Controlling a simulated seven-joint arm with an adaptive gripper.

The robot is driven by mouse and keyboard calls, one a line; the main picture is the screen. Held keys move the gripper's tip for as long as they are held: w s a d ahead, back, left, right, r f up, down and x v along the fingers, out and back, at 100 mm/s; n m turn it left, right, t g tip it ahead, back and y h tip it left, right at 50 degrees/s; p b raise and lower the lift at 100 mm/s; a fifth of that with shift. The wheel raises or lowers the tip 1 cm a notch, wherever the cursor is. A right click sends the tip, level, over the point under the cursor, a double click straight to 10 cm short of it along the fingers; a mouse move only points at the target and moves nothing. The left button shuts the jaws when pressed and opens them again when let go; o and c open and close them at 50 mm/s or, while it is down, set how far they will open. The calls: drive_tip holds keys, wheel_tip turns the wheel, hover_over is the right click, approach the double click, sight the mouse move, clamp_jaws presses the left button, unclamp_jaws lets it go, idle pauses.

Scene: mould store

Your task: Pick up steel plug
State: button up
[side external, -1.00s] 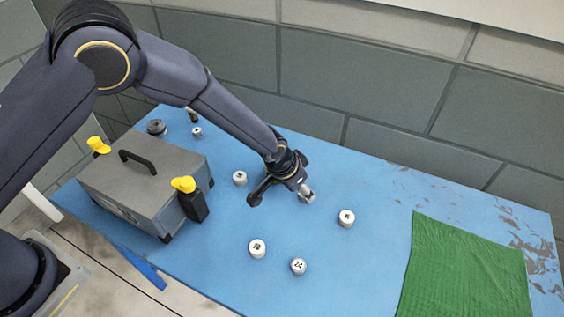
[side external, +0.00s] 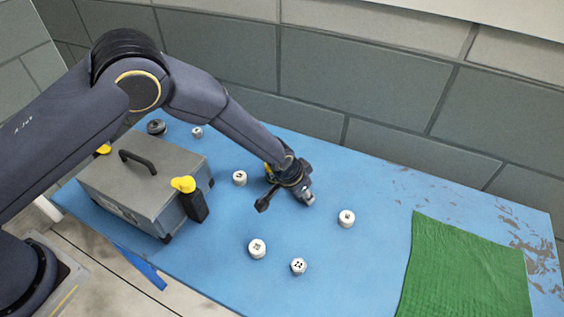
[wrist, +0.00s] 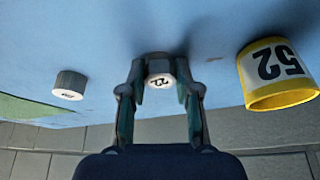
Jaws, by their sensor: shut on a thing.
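A steel plug (wrist: 160,81) with a white top marked 22 sits between the fingertips of my gripper (wrist: 160,90) in the wrist view. My gripper is shut on it, with a finger on each side. In the side view my gripper (side external: 307,198) points down at the middle of the blue table, and the plug is mostly hidden by the fingers. I cannot tell whether the plug touches the table. Other steel plugs stand around: one to the right (side external: 346,218), two in front (side external: 257,249) (side external: 298,266), and one to the left (side external: 240,178).
A grey case (side external: 140,185) with a handle and yellow latches stands at left. A yellow-rimmed cylinder (wrist: 279,75) marked 52 stands close to my gripper, partly hidden behind the arm in the side view. A green cloth (side external: 465,270) lies at right. A block wall runs behind.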

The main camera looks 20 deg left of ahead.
clamp_jaws()
drive_tip(key=shift+r, duration=0.1)
